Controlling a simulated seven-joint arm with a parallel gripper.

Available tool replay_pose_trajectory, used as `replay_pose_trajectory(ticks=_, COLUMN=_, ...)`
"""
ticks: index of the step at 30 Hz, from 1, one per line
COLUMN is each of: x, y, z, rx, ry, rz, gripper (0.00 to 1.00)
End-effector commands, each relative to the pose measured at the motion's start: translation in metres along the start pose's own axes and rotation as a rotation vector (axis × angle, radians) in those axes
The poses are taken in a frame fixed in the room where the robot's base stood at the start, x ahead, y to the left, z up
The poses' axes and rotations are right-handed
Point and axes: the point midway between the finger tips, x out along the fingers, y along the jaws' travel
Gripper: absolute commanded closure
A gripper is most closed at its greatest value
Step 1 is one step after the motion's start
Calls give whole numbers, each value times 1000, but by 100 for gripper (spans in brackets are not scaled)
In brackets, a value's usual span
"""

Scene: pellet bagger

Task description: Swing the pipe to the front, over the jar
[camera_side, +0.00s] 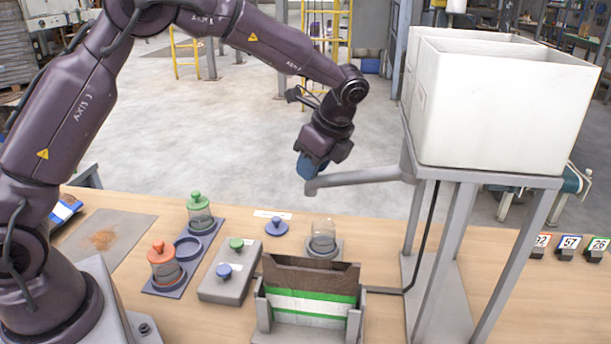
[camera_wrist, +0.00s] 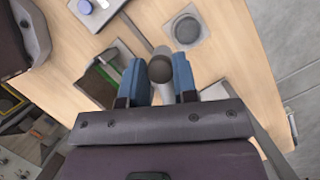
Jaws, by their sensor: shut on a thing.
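The grey pipe (camera_side: 358,178) reaches left from the hopper stand, its bent outlet end high above the table. My gripper (camera_side: 312,166) is shut on the pipe near this end. In the wrist view, the blue fingers (camera_wrist: 159,84) sit on both sides of the pipe, with its dark round end (camera_wrist: 160,68) between them. The clear jar (camera_side: 322,236) stands upright on a grey pad, lower than the outlet. In the wrist view the jar (camera_wrist: 187,29) shows beyond the pipe end, up and to the right. I cannot tell whether the outlet is exactly above it.
White hopper bins (camera_side: 505,105) stand on a grey frame at right. A bag in a holder (camera_side: 310,305) is at the front. A grey box with green and blue knobs (camera_side: 230,272), a blue-knobbed lid (camera_side: 277,227) and a tray with two knobbed jars (camera_side: 185,255) are to the left.

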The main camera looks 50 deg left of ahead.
Motion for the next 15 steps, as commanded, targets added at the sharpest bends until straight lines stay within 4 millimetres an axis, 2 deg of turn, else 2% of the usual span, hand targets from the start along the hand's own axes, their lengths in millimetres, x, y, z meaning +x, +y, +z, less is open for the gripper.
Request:
replay_pose_trajectory(ticks=6, x=0, y=-27, z=1, rx=144, ry=4, rz=-62, gripper=100)
replay_pose_trajectory(ticks=15, x=-1, y=-48, z=-1, rx=258, ry=5, rz=-108, gripper=100)
